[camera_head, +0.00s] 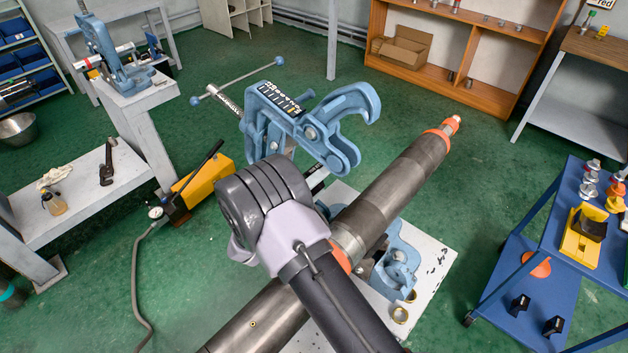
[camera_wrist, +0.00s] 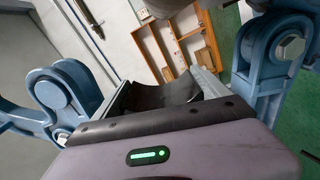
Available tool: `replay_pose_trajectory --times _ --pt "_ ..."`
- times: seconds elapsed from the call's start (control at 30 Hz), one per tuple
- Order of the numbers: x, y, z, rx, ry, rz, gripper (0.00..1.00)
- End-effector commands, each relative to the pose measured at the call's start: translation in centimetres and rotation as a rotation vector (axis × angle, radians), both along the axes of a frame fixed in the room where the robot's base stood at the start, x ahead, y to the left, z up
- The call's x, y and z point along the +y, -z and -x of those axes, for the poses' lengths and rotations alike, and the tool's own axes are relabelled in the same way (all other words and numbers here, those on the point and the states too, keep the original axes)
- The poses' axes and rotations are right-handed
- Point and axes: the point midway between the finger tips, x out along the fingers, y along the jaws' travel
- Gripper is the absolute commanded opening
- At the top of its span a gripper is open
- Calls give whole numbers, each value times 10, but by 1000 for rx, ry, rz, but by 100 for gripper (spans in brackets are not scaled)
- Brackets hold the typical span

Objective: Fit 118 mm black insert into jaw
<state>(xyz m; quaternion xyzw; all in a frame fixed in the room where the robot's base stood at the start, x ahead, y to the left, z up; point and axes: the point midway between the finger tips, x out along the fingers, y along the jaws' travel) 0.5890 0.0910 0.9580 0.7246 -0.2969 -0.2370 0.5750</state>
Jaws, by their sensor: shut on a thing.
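The pipe vise's blue upper jaw (camera_head: 300,125) is swung open above a long grey pipe (camera_head: 405,175). The blue lower jaw (camera_head: 398,262) shows beside and below the pipe. In the wrist view, my gripper (camera_wrist: 165,95) is shut on a black curved insert (camera_wrist: 168,94), held between its two grey fingers. Blue vise parts stand at the left (camera_wrist: 58,92) and right (camera_wrist: 270,62) of it. In the head view my wrist covers most of the gripper and the insert. I cannot tell whether the insert touches the jaw.
A blue cart (camera_head: 540,240) at right holds a yellow holder (camera_head: 583,240) and fittings; small black blocks (camera_head: 520,303) lie on its lower shelf. A yellow pump (camera_head: 200,180) with a hose stands left. A second vise (camera_head: 115,60) sits on a grey stand. Green floor is open behind.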

Motion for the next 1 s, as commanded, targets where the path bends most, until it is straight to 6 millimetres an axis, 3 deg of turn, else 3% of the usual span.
replay_pose_trajectory --times 0.47,1.0 --pt "-3 5 -2 -11 2 -10 40" --pt "34 -7 -39 -11 2 -10 40"
